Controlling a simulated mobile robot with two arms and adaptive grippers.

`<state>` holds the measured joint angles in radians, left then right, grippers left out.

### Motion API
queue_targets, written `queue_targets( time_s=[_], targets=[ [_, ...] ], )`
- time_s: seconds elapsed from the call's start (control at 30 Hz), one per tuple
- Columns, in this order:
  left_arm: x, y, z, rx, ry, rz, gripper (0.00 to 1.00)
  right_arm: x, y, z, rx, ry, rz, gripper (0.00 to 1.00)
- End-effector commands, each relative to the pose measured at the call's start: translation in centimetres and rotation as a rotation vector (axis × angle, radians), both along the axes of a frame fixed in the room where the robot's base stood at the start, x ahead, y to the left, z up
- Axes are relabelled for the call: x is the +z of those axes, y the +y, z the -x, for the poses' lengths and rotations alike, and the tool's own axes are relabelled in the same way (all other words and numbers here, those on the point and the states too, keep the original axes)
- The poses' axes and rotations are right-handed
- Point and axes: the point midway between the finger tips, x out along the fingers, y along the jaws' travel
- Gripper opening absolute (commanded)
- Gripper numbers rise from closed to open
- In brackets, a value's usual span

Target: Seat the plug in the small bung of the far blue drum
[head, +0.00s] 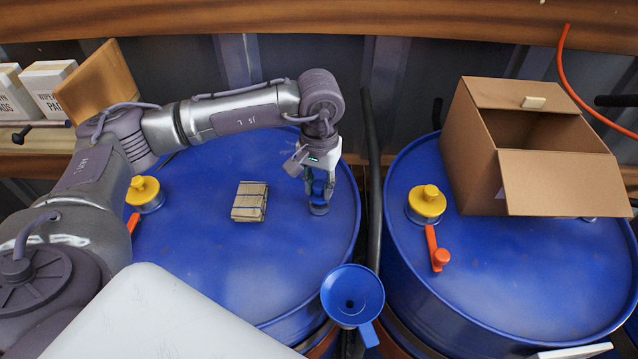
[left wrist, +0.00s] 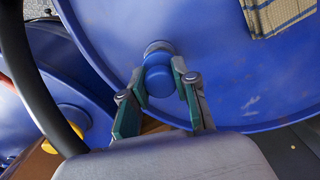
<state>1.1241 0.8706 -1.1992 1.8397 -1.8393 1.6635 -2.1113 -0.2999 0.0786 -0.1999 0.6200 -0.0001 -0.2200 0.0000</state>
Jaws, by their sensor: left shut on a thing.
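My left gripper (head: 318,190) reaches down over the right part of the left blue drum (head: 220,270). It is shut on a blue plug (left wrist: 158,80), which shows between its green-padded fingers in the left wrist view. The small bung (head: 319,209), a greyish ring on the drum top, is directly below the fingertips in the head view. In the left wrist view the bung (left wrist: 158,48) shows just beyond the plug and is partly hidden by it. I cannot tell whether plug and bung touch. My right gripper is out of view.
A folded tan cloth (head: 249,202) and a yellow cap (head: 146,194) are on the same drum. A blue funnel (head: 352,293) is at its front right rim. The right drum (head: 500,275) bears an open cardboard box (head: 560,180), another yellow cap (head: 426,203) and an orange lever (head: 437,250).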

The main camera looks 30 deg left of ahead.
Motion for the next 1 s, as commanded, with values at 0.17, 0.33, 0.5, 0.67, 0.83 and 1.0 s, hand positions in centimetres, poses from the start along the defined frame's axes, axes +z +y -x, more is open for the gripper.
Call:
queue_targets(
  time_s=[0.17,0.33,0.5,0.67,0.83,1.0],
  targets=[
    [-0.6,0.0,0.0,0.0,0.0,0.0,0.0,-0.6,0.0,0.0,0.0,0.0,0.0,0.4],
    [-1.0,0.0,0.0,0.0,0.0,0.0,0.0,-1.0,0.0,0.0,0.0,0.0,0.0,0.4],
    [-1.5,0.0,0.0,0.0,0.0,0.0,0.0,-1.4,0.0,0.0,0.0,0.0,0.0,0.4],
    [-1.8,0.0,0.0,0.0,0.0,0.0,0.0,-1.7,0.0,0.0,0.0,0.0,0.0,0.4],
    [-1.7,0.0,0.0,0.0,0.0,0.0,0.55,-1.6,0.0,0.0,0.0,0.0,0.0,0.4],
    [-1.7,0.0,0.0,0.0,0.0,0.0,0.58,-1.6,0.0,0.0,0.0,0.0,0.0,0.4]
  ],
)
